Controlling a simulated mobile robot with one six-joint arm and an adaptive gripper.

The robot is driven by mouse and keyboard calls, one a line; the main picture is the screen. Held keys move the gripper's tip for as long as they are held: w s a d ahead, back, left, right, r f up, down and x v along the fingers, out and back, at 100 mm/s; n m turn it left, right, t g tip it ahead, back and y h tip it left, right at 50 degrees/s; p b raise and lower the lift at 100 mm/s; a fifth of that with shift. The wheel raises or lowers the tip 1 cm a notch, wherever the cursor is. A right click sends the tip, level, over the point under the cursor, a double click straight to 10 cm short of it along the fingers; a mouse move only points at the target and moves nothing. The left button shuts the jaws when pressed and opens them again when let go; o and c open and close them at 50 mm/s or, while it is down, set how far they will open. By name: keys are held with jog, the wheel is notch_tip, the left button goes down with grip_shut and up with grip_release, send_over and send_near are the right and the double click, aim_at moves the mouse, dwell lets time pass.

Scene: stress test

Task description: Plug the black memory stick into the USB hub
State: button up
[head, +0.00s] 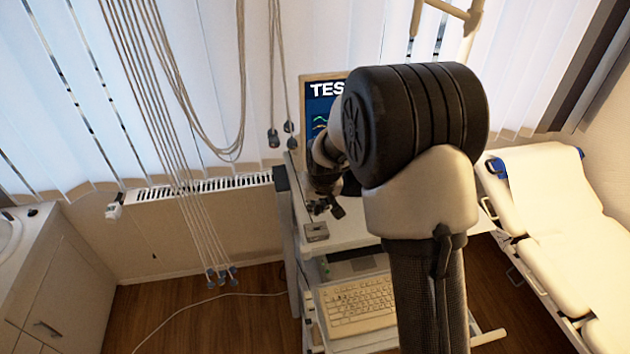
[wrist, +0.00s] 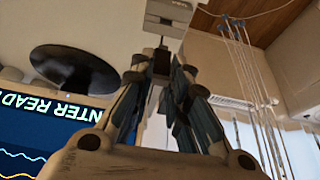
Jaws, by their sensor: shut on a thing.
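My gripper (head: 326,205) is over the upper shelf of the cart in the head view. In the wrist view its fingers (wrist: 161,64) are closed together on a small thing. The USB hub (head: 316,231) is a small grey box on the shelf, just below and in front of the gripper in the head view. It also shows at the top of the wrist view (wrist: 168,14), beyond the fingertips. I cannot tell whether stick and hub touch.
A monitor (head: 319,90) stands on the cart behind my arm, its screen (wrist: 40,130) and round dark base (wrist: 80,66) close in the wrist view. A keyboard (head: 357,306) lies on a lower shelf. Cords (head: 190,150) hang at left; a padded couch (head: 560,205) stands at right.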

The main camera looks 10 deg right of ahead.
dwell(0.5)
jog(key=shift+f+b, duration=1.65)
jog(key=shift+f, duration=1.2)
jog(key=shift+b, duration=0.65)
jog(key=shift+f+b, duration=0.55)
dwell(0.4)
jog(key=o, duration=0.8)
jog(key=shift+s, duration=0.1)
jog(key=v, duration=1.2)
